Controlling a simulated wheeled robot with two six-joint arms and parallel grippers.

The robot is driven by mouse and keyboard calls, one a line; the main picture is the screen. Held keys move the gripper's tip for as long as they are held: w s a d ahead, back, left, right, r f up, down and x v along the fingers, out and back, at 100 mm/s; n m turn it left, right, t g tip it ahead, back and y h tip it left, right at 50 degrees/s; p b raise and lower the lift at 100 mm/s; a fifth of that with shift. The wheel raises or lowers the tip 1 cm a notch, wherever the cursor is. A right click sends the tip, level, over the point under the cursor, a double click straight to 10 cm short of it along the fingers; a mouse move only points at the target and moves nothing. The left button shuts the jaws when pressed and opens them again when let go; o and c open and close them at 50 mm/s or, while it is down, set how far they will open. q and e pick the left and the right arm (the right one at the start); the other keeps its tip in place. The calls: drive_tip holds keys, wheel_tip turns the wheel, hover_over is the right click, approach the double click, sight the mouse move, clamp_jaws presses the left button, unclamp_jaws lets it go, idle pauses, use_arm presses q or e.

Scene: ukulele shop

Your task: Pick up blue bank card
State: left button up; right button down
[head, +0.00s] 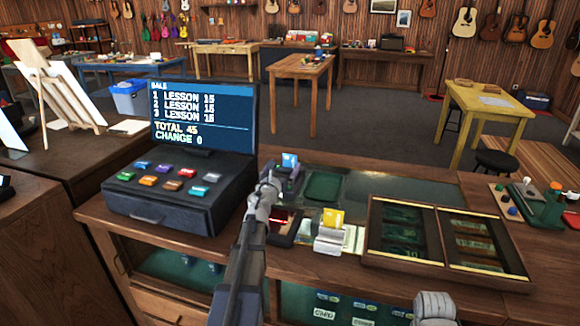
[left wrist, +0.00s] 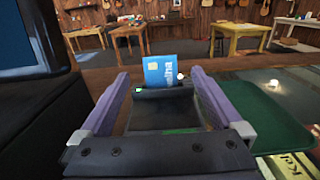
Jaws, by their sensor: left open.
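The blue bank card (head: 290,159) stands upright in the slot of a dark card terminal (head: 286,178) on the counter, to the right of the cash register. My left gripper (head: 270,186) is open. In the left wrist view its purple fingers (left wrist: 160,76) lie on either side of the card, with gaps between them and it. I cannot tell the exact depth between fingertips and card.
The cash register (head: 190,150) stands close on the left. A green tray (head: 323,187) lies right of the terminal. A wooden cash tray (head: 368,240) with banknotes lies to the right. The glass counter top behind it is clear.

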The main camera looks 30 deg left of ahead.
sight(290, 156)
use_arm(q)
drive_tip(key=x, duration=1)
drive_tip(key=shift+w, duration=0.1)
drive_tip(key=shift+c, duration=0.2)
drive_tip(key=c, duration=1.3)
wheel_tip(290, 156, up, 10)
drive_tip(key=p, duration=1)
drive_tip(key=shift+d, duration=0.1)
